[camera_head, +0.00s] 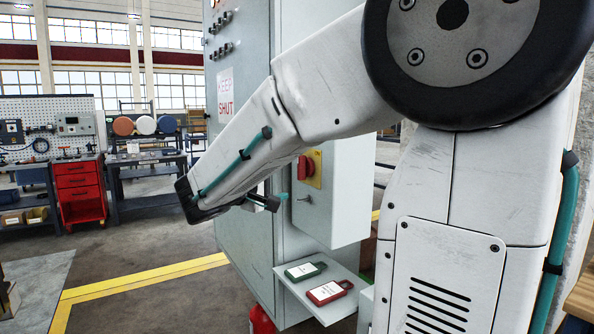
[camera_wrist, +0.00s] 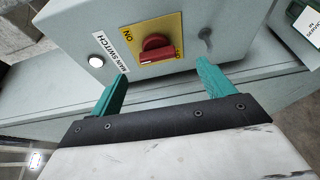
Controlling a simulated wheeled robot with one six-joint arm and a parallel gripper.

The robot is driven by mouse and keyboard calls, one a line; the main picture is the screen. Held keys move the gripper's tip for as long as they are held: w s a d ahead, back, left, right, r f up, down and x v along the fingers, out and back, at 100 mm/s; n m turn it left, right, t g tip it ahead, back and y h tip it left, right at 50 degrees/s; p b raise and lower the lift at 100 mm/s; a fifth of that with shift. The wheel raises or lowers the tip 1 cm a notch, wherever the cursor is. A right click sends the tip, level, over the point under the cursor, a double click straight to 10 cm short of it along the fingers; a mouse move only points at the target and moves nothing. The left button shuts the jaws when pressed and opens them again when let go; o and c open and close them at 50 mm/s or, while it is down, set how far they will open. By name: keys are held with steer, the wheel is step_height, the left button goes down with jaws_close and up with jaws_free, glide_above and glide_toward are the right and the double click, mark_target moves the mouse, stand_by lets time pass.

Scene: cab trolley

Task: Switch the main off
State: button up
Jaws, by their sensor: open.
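The red main switch knob (camera_wrist: 154,51) sits on a yellow plate (camera_wrist: 133,35) on the face of a grey box (camera_wrist: 80,25). "ON" is printed on the plate's left; lettering at its right end is partly hidden by the knob. A "MAIN SWITCH" label (camera_wrist: 106,46) is beside it. My gripper also shows in the head view (camera_head: 278,199), just below and left of the knob.
A white lamp (camera_wrist: 96,62) and a small dark toggle (camera_wrist: 205,36) flank the knob. Below the box, a shelf (camera_head: 322,313) holds a green tag (camera_head: 305,271) and a red tag (camera_head: 330,291). The tall grey cabinet (camera_head: 240,120) stands behind my arm.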

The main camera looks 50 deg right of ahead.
mark_target(299, 169)
steer(key=d, duration=0.2)
steer(key=w+d, duration=0.1)
steer(key=d, duration=0.4)
steer(key=shift+w+d+r, duration=0.15)
steer(key=shift+w+d, duration=0.15)
steer(key=shift+d, duration=0.1)
steer(key=c, duration=1)
